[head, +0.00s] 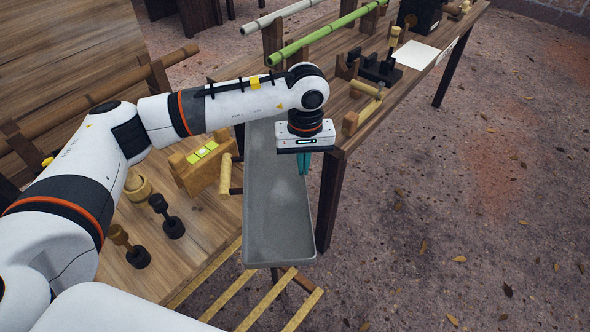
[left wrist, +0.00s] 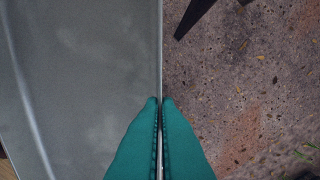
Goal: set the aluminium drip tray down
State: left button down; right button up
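The aluminium drip tray (head: 277,215) is a long grey shallow tray in the middle of the head view, just left of a table leg. Its near end lies by some wooden slats, and its far end passes under my left arm. My left gripper (head: 304,165) points down at the tray's right rim. In the left wrist view the two teal fingers (left wrist: 160,100) are closed on the thin rim of the tray (left wrist: 80,80), one on each side. Whether the tray rests on anything is hard to tell. My right gripper is not in view.
A wooden table (head: 345,105) at the back holds a green pole (head: 318,36), a black clamp-like device (head: 380,68) and a white sheet (head: 416,55). At left, a wooden surface (head: 190,235) carries dark knobbed pieces (head: 167,216). Wooden slats (head: 268,300) lie in front. Open ground is at right.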

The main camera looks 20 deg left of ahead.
aim_at(303, 180)
pick_arm(q)
jog(key=shift+f, duration=2.8)
jog(key=shift+f, duration=0.2)
jog(key=c, duration=1.7)
grip_release()
jog(key=shift+r, duration=0.1)
